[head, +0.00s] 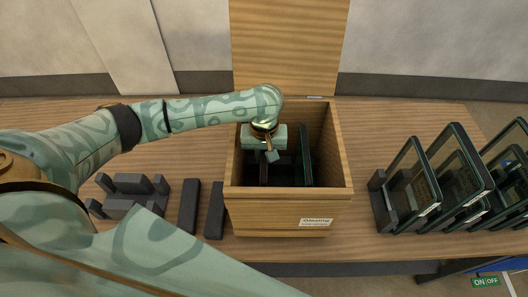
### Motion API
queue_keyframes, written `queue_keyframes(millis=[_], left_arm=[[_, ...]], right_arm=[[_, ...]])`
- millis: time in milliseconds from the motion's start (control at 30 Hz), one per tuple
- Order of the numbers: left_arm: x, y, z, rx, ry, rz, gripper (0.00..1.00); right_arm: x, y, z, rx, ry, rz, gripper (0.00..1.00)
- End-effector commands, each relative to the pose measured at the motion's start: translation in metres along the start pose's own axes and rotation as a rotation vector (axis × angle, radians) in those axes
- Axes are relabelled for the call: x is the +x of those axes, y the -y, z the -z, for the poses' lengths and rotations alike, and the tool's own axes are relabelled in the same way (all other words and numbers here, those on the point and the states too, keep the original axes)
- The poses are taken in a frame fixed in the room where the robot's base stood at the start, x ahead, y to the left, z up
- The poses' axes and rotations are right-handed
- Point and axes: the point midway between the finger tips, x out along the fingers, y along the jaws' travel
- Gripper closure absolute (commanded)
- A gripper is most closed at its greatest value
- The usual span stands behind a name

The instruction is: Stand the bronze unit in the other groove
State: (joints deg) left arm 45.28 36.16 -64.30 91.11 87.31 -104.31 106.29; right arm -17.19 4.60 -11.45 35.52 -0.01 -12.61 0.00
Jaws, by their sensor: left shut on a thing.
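My left gripper (270,154) reaches down into the open wooden box (286,208) from above. It is shut on a thin dark upright unit (264,174) in the left part of the box. That unit has a brownish edge, so it looks like the bronze unit, but the gripper and the shadow hide most of it. Another dark-framed glass unit (306,155) stands upright in the box to the right of the gripper. The grooves at the box bottom are too dark to make out. My right gripper is not in view.
The box lid (290,45) stands open at the back. Several framed glass panes (460,165) stand in a dark rack at the right. Dark blocks (189,205) and a dark stand (132,184) lie left of the box. The wooden table (365,130) is bare just right of the box.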

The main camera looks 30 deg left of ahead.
Motion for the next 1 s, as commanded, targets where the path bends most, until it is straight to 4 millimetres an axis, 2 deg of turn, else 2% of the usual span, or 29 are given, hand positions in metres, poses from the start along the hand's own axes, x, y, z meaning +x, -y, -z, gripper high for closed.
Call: queue_keyframes(millis=[100, 133, 200, 467, 567, 667, 1000], left_arm=[[-0.001, -0.001, 0.001, 0.000, -0.002, -0.003, 1.00], [-0.001, -0.001, 0.001, 0.000, -0.002, -0.003, 0.76], [-0.001, -0.001, 0.001, 0.000, -0.002, -0.002, 0.57], [0.001, 0.000, -0.001, 0.000, 0.002, 0.001, 0.56], [-0.005, 0.000, 0.000, 0.000, 0.000, 0.000, 0.56], [-0.021, 0.000, 0.000, 0.000, -0.002, -0.001, 0.56], [-0.114, 0.000, 0.001, 0.000, -0.005, -0.002, 0.56]], right_arm=[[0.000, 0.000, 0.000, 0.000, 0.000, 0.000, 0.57], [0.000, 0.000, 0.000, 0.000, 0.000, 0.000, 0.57], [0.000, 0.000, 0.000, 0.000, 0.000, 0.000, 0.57], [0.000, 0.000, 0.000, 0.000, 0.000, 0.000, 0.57], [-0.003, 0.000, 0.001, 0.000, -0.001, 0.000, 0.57], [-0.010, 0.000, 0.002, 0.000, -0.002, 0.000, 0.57], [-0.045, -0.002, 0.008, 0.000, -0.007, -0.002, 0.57]])
